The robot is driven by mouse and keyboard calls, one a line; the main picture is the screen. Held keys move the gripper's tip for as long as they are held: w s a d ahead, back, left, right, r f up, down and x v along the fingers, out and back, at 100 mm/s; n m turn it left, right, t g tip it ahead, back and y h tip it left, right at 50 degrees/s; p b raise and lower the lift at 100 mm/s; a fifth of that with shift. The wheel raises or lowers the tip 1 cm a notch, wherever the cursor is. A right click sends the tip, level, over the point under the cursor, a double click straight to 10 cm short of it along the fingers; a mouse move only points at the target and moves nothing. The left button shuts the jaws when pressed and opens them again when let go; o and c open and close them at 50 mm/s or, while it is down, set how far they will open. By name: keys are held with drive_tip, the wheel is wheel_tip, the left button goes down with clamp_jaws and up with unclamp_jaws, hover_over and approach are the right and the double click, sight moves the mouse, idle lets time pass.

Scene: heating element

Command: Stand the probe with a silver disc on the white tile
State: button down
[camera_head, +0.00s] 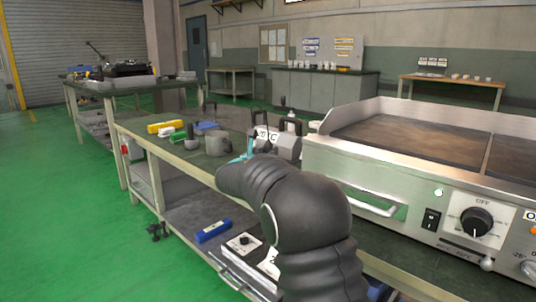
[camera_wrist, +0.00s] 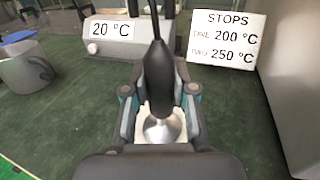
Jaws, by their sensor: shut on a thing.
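The probe (camera_wrist: 158,78) has a black handle with a cable at its top and a silver disc (camera_wrist: 162,128) at its lower end. It stands about upright in the wrist view. My gripper (camera_wrist: 160,103) is shut on it, with one finger on each side of the handle. A pale patch, perhaps the white tile, shows around the disc between the fingers. I cannot tell whether the disc touches it. In the head view my arm hides most of the gripper and the probe.
A box reading 20 °C (camera_wrist: 112,32) and a STOPS sign (camera_wrist: 224,40) stand behind the probe. A grey mug (camera_wrist: 25,72) is to the left. The griddle (camera_head: 400,170) borders the bench on the right.

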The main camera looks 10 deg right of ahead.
drive_tip(key=shift+f, duration=0.1)
drive_tip(key=c, duration=0.9)
unclamp_jaws()
drive_tip(key=shift+c, duration=0.2)
